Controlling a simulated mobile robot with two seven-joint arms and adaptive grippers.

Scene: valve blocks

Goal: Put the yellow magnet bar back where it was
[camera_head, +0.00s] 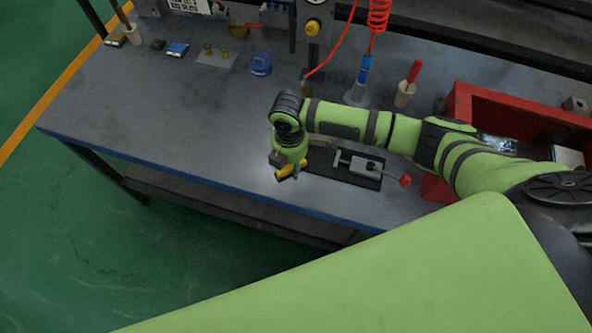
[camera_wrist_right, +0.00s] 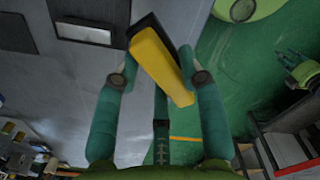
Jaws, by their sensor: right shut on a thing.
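The yellow magnet bar (camera_head: 290,168) is in my right gripper (camera_head: 287,174), near the front edge of the workbench (camera_head: 200,135). In the right wrist view the yellow bar (camera_wrist_right: 160,66) is tilted between the two teal fingertips, with a dark end at its top. The right gripper (camera_wrist_right: 158,74) is shut on it. Bench top lies behind the bar on the left and green floor on the right. A green, fingered part that looks like my left gripper (camera_wrist_right: 302,70) shows at the right edge of the wrist view. Its jaws are unclear.
A grey clamp-like fixture (camera_head: 357,166) with a red end sits on a dark plate right of the gripper. A red open box (camera_head: 520,110) stands farther right. A blue cup-like part (camera_head: 260,65) and several small items line the back. The bench's left middle is clear.

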